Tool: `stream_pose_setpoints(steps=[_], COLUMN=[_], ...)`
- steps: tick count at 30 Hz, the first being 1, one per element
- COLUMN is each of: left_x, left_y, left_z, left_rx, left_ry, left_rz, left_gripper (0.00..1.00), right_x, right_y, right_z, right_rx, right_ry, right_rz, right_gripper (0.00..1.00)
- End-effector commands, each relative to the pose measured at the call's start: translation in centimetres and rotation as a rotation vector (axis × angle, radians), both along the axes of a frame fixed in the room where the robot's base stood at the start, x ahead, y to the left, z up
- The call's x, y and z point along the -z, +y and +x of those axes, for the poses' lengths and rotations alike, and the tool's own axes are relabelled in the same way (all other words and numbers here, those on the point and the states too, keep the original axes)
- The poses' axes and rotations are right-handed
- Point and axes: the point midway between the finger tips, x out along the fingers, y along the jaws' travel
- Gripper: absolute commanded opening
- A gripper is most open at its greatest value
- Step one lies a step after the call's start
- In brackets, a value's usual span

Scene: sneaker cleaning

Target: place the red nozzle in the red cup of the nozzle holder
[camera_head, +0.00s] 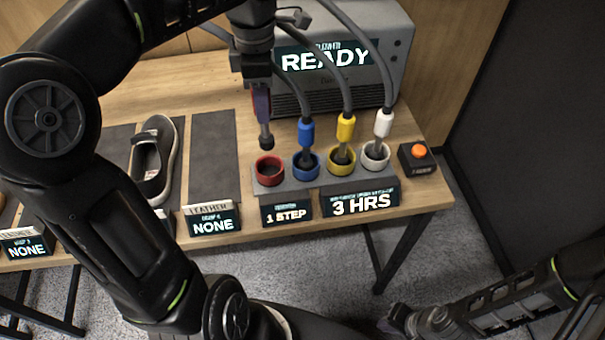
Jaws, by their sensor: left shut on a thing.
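The red cup (269,171) is the leftmost cup of the nozzle holder (297,184), and it looks empty. My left gripper (260,92) is shut on the red nozzle, which hangs upright with its dark tip (266,141) a little above and just behind the red cup. The gripper mostly hides the nozzle's body. Blue (306,132), yellow (345,128) and white (383,123) nozzles stand in their matching cups to the right. My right gripper (397,319) is low at the bottom, away from the table; its finger opening is unclear.
A grey machine (345,62) reading READY stands behind the holder, with hoses running to the nozzles. A box with an orange button (418,152) is at the right table end. A sneaker (153,160) lies on a dark mat at left, beside an empty mat (213,150).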

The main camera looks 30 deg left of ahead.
Motion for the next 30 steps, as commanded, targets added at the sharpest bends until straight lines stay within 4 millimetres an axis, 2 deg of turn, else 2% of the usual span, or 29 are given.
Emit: stream_pose_setpoints(steps=[11,17,18,22,30], left_x=[0.3,3.5,3.6,5.6,6.2], left_y=[0.0,0.0,0.0,0.0,0.0], left_z=[0.0,0.0,-0.1,-0.1,0.0], left_rx=[0.009,0.008,0.009,0.008,0.008], left_ry=[0.000,0.001,0.004,0.003,-0.001], left_rz=[0.000,-0.001,-0.001,-0.001,0.001], left_gripper=[0.00,0.00,0.00,0.00,0.00], right_x=[0.2,2.2,1.4,1.1,1.1], right_y=[0.1,0.1,0.1,0.1,0.1], right_z=[0.0,0.2,0.1,0.2,0.1], right_rx=[-0.002,-0.002,-0.003,-0.003,-0.003], right_ry=[-0.001,-0.006,-0.005,-0.005,-0.005], right_rz=[0.001,0.004,0.004,0.004,0.003], right_gripper=[0.00,0.00,0.00,0.00,0.00])
